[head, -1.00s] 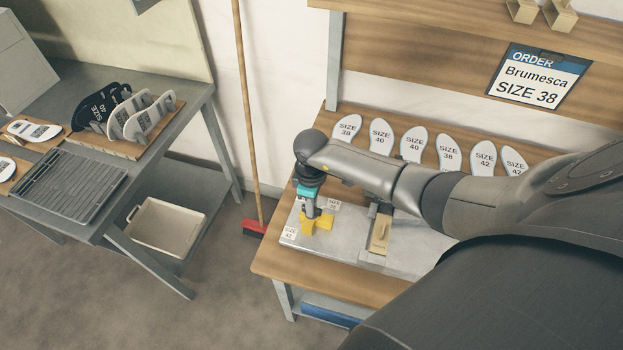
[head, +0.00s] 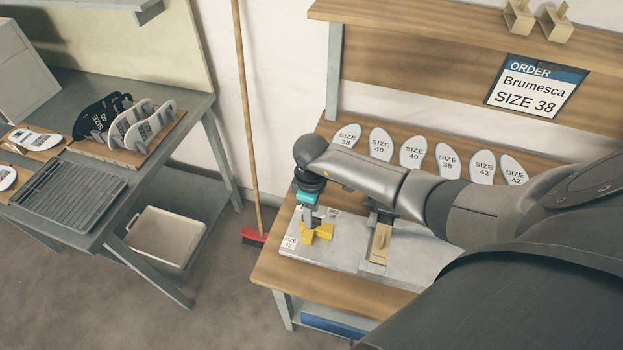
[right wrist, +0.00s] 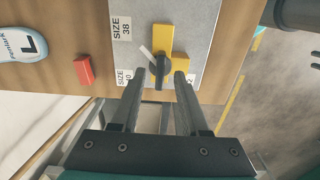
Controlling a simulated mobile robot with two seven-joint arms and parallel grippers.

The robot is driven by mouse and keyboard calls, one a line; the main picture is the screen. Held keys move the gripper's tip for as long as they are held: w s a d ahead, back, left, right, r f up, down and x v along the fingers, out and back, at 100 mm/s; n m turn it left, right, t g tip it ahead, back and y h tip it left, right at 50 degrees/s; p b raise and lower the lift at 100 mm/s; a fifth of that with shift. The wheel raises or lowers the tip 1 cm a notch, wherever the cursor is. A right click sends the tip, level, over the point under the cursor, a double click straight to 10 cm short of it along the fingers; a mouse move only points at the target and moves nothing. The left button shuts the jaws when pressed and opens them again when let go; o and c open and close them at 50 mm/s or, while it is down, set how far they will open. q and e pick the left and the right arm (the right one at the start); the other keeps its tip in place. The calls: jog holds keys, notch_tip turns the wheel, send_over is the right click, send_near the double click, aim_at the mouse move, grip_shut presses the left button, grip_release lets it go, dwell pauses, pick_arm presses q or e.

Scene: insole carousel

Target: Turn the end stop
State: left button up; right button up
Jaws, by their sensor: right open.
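The end stop (head: 325,232) is a yellow piece with arms at an angle, on the grey metal plate (head: 345,243) near its left end. In the right wrist view the yellow end stop (right wrist: 163,38) has a dark round knob and a pale pointer. My right gripper (head: 311,224) points down over it. In the right wrist view the right gripper (right wrist: 160,74) is open, its fingertips on either side of the dark knob; whether they touch it I cannot tell. Size labels 38, 40 and 42 lie around the stop. My left gripper is not in view.
A wooden slider (head: 380,243) stands on the plate to the right. Several white insoles (head: 413,150) lie behind it. A broom (head: 248,110) leans left of the bench.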

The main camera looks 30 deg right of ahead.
notch_tip(320, 180, up, 14)
dwell(0.4)
jog(key=shift+f, duration=0.1)
dwell(0.3)
